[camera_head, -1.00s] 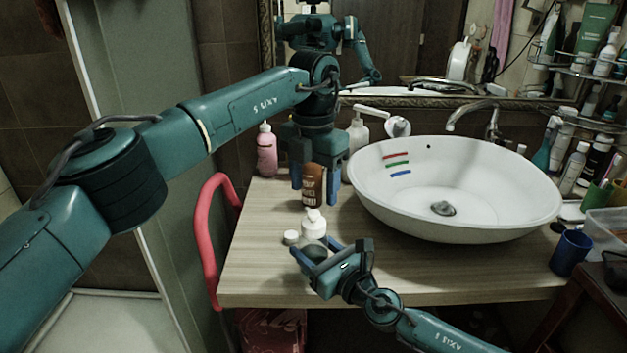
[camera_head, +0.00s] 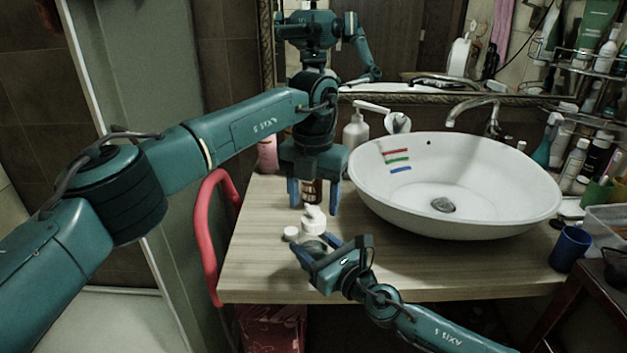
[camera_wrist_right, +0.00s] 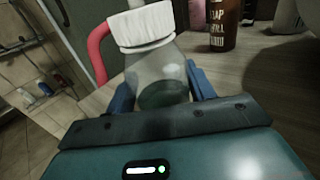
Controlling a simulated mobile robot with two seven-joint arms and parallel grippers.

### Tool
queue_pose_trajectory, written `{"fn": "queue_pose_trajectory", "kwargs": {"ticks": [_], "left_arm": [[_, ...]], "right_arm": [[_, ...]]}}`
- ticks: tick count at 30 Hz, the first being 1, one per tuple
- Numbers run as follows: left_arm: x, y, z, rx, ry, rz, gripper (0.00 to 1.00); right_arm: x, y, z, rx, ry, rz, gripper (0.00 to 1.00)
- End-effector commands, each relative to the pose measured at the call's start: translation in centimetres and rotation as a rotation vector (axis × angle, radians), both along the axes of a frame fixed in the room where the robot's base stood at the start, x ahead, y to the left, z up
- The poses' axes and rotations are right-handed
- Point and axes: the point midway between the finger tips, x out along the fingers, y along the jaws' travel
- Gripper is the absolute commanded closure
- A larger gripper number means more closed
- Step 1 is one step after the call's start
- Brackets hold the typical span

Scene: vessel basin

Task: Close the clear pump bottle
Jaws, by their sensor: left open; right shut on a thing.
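The clear pump bottle (camera_head: 314,242) stands upright near the table's front left, with a white collar and pump head (camera_head: 313,222) on top. My right gripper (camera_head: 318,251) is shut on its body. In the right wrist view the clear body (camera_wrist_right: 160,80) sits between the blue fingers, below the ribbed white collar (camera_wrist_right: 141,28); the pump's upper part is cut off there. My left gripper (camera_head: 314,198) is open, fingers pointing down, above and behind the pump head, with no visible contact. A small white round cap (camera_head: 291,233) lies left of the bottle.
A brown bottle (camera_head: 311,190) stands behind the left gripper's fingers, partly hidden. A pink bottle (camera_head: 267,153) and a white pump bottle (camera_head: 356,132) stand farther back. The white basin (camera_head: 455,225) is to the right. The front tabletop is clear.

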Motion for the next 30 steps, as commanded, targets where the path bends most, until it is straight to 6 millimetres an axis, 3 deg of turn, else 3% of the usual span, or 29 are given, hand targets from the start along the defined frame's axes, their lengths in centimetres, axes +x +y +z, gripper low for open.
{"fn": "queue_pose_trajectory", "kwargs": {"ticks": [7, 19, 30], "left_arm": [[0.0, 0.1, -3.2, 0.002, 0.001, 0.001, 0.38], [0.0, 0.0, -3.9, 0.000, 0.000, 0.001, 0.38], [0.0, 0.0, -3.9, 0.000, 0.000, 0.001, 0.68]], "right_arm": [[0.0, 0.0, 0.0, 0.000, 0.000, 0.000, 1.00], [0.0, 0.0, 0.0, -0.001, 0.001, 0.000, 1.00], [0.0, 0.0, 0.0, -0.001, 0.001, 0.000, 1.00]]}}
